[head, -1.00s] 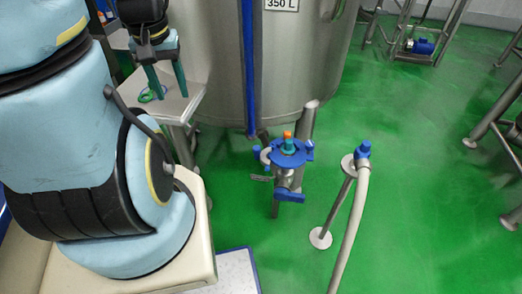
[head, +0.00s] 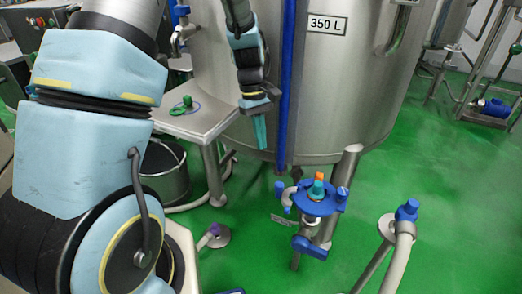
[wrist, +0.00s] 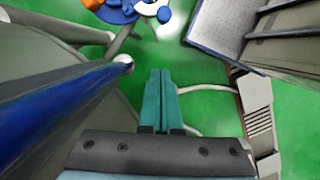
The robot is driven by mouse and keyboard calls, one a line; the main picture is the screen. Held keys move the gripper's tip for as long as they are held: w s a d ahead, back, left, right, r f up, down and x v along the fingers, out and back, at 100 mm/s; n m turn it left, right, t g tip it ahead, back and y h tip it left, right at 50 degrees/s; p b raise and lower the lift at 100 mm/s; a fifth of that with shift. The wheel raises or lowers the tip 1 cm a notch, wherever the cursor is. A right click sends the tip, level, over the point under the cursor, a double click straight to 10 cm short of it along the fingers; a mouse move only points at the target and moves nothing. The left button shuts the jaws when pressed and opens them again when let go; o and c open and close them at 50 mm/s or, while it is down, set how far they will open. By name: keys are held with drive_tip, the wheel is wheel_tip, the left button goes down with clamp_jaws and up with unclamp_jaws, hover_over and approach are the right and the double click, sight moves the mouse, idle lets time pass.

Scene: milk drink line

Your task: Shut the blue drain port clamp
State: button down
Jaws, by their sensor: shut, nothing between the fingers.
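The blue drain port clamp (head: 318,203) sits on top of the drain port below the tank, with an orange and teal piece standing at its middle. A blue handle (head: 310,248) is below it. In the wrist view, part of the blue clamp (wrist: 118,12) shows at the top edge. Whether the clamp is open or shut I cannot tell. My gripper (head: 259,146) hangs pointing down, up and left of the clamp and apart from it. Its teal fingers (wrist: 160,75) are together with nothing between them.
The steel tank (head: 350,90) labelled 350 L stands behind, with a blue vertical tube (head: 285,85) in front of it. A small steel table (head: 185,122) holds a green ring-shaped part. A blue-capped pipe (head: 404,222) stands right of the clamp. Green floor is clear farther right.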

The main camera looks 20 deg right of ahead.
sight(285, 192)
drive_tip(key=s+d+f+p, duration=0.1)
drive_tip(key=s+f, duration=0.5)
drive_tip(key=f, duration=0.2)
drive_tip(key=shift+d, duration=0.35)
